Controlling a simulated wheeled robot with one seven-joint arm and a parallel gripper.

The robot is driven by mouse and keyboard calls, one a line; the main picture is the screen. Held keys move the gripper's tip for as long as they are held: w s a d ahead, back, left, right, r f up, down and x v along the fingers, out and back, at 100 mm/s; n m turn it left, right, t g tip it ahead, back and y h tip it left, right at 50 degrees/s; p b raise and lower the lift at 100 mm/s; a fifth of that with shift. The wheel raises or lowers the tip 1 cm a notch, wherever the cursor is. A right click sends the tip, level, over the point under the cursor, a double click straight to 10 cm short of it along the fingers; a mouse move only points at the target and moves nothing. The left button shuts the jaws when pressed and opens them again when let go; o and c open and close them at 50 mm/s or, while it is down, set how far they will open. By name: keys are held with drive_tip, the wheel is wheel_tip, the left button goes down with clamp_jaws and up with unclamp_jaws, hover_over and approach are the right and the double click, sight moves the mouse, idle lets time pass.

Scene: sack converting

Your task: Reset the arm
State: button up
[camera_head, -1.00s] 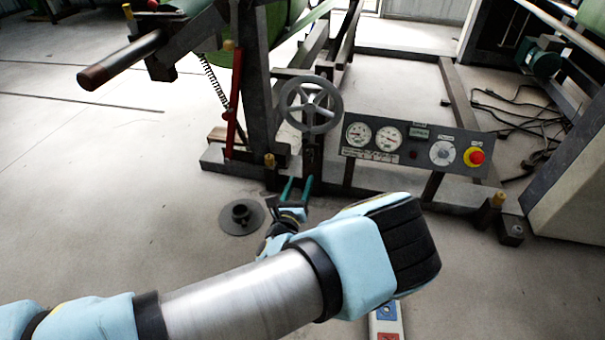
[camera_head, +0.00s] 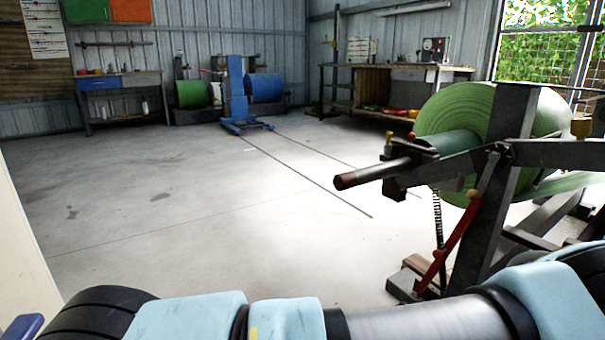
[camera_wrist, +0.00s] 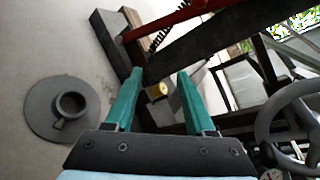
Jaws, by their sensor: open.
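My gripper (camera_wrist: 160,98) shows in the wrist view with its two green fingers apart and nothing between them. Beyond the fingertips is the dark frame of the unwind machine, with a small brass-coloured cylinder (camera_wrist: 156,91) on it. A grey handwheel (camera_wrist: 292,125) is at the right of the wrist view. In the head view my arm lies across the bottom edge, and the gripper itself is out of that picture.
A green roll (camera_head: 455,115) sits on the machine stand at right, its shaft (camera_head: 372,174) sticking out leftward. A dark round flanged piece (camera_wrist: 62,108) lies on the floor. A blue lift (camera_head: 236,95) and a workbench (camera_head: 400,70) stand at the back. The middle floor is clear.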

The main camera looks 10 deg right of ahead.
drive_tip(key=w+a+r+n+y, duration=0.5)
drive_tip(key=w+a+n+y, duration=0.1)
drive_tip(key=w+a+n, duration=0.5)
drive_tip(key=w+a+r+n+g+y+p, duration=0.1)
drive_tip(key=w+a+r+n+g, duration=0.15)
drive_tip(key=a+r+n, duration=0.4)
drive_tip(key=w+a+r+n+g+y+p, duration=0.1)
drive_tip(key=w+a+r+n+g+y, duration=0.15)
drive_tip(key=a, duration=0.65)
drive_tip(key=s+a+r+n+g+p, duration=0.1)
drive_tip(key=s+a+r+n, duration=0.35)
drive_tip(key=a, duration=0.45)
drive_tip(key=s+a+r+n+g+p, duration=0.1)
drive_tip(key=s+a+r+n, duration=0.2)
drive_tip(key=a+r+n, duration=0.45)
drive_tip(key=s+a+r+n+g, duration=0.2)
drive_tip(key=s+a+r+n, duration=0.15)
drive_tip(key=a, duration=0.65)
wheel_tip(320, 180, up, 38)
drive_tip(key=p, duration=3.8)
drive_tip(key=shift+d+m+y, duration=0.2)
drive_tip(key=shift+m+y, duration=0.25)
